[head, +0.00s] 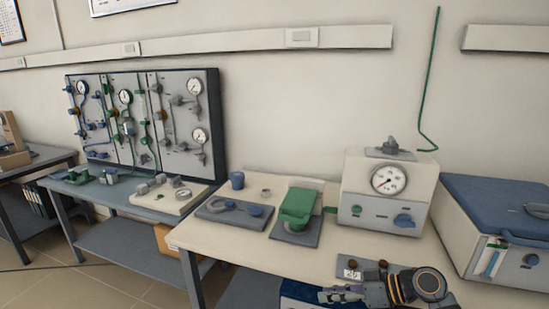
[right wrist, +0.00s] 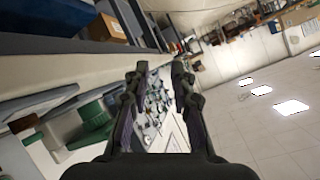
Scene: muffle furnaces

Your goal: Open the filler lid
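A cream box with a round gauge (head: 388,180) stands at the back of the bench. A dark grey cap with a raised knob (head: 390,149) sits flat on its top and looks closed; it may be the filler lid, though no label confirms this. My right gripper (head: 326,294) is low at the front edge of the bench, in front of the box and well below the cap. In the right wrist view its two fingers (right wrist: 159,68) are apart with nothing between them. My left gripper is not in view.
A green device (head: 298,205) on a grey plate stands left of the gauge box. A small panel with knobs (head: 362,271) lies near my right gripper. A large box with a blue top (head: 500,213) stands at the right.

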